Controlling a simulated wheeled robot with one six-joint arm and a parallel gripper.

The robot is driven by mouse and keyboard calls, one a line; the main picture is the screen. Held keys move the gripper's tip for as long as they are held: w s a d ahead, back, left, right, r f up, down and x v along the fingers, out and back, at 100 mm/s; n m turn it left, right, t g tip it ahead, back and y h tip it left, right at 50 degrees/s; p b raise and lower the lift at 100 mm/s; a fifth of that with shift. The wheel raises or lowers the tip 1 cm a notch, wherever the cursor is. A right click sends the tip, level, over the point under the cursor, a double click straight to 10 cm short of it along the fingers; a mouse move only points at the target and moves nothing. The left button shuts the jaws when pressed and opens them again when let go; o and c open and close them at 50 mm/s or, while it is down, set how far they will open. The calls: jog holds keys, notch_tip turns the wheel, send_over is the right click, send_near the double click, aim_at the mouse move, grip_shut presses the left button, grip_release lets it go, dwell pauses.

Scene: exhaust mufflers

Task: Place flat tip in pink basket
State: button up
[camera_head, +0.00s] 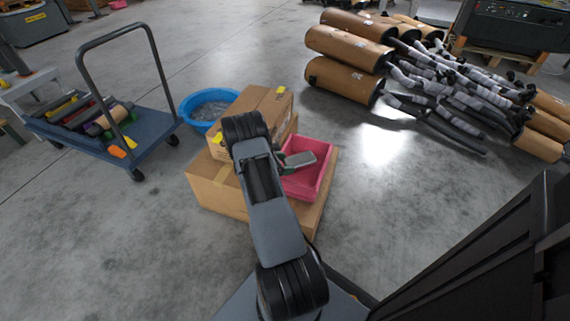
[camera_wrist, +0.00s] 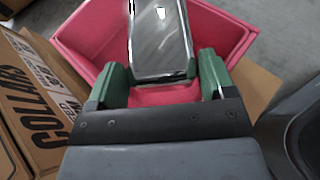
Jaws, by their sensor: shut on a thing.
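The flat tip is a shiny, grey, flattened metal piece (camera_wrist: 160,40) held between the green fingers of my gripper (camera_wrist: 164,76). In the head view the tip (camera_head: 301,158) shows just past the end of my arm, over the pink basket (camera_head: 312,186). The basket's pink walls (camera_wrist: 222,27) surround the tip in the wrist view. My gripper is shut on the tip. Whether the tip touches the basket floor cannot be told. My arm hides the basket's left part in the head view.
Cardboard boxes (camera_head: 216,188) stand under and left of the basket; a printed box (camera_wrist: 32,95) is close on the left. A blue tub (camera_head: 205,119) and a loaded cart (camera_head: 150,142) are farther left. Mufflers (camera_head: 340,78) are stacked at the back right.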

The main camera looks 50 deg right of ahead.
jog(key=shift+f+b, duration=0.45)
jog(key=shift+f, duration=0.1)
jog(key=o, duration=1.1)
jog(key=shift+r+p, duration=0.5)
jog(key=shift+r, duration=0.05)
jog(key=p+v, duration=0.3)
jog(key=v, duration=0.9)
jog(key=shift+p, duration=0.4)
jog(key=a+r+m+y+p, duration=0.1)
jog(key=a+r+m+p, duration=0.2)
jog(key=r, duration=0.5)
jog(key=a+r+y+p, duration=0.1)
jog(key=a+r+p, duration=0.1)
jog(key=r+p, duration=0.45)
jog(key=s+a+r+m+t+y+p, duration=0.3)
jog(key=a+r+p, duration=0.4)
jog(key=r, duration=0.6)
jog(key=s+a+r+m+t+y+p, duration=0.3)
jog(key=s+a+r+p, duration=0.3)
jog(key=r, duration=0.8)
jog(key=s+a+r+m+t+y+p, duration=0.3)
jog(key=a+r+p, duration=0.4)
jog(key=a+r, duration=0.4)
notch_tip(320, 180, up, 3)
jog(key=shift+s+a+f+t+y+p, duration=0.25)
jog(key=shift+s+a+t+y, duration=0.2)
jog(key=shift+s, duration=0.4)
